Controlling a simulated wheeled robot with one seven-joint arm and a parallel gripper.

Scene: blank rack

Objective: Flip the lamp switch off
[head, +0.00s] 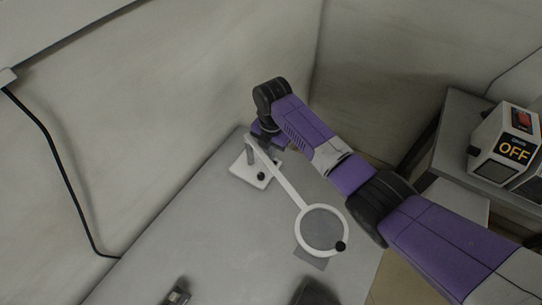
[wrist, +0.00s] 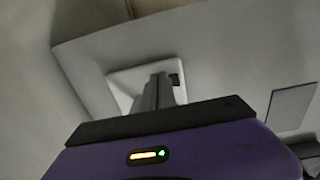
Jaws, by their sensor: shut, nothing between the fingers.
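The lamp is white, with a square base (head: 245,172) at the table's far end, a slanting arm (head: 287,186) and a round ring head (head: 322,230). A small black knob (head: 261,176) sits on the base, and another is on the ring's rim. I cannot tell which is the switch. In the wrist view the white base (wrist: 122,84) lies beyond my gripper (wrist: 158,78), with a black part (wrist: 174,80) just right of the fingertips. The grey fingers are together and empty, over the base. I cannot tell whether they touch it. In the head view my wrist hides part of the lamp's post.
A grey table (head: 190,235) stands in the corner, mostly bare. A grey square (head: 312,259) lies under the ring. A small metallic item (head: 178,293) and a dark object (head: 315,293) are near the front. A box marked OFF (head: 515,150) stands on the right shelf. Walls close the back.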

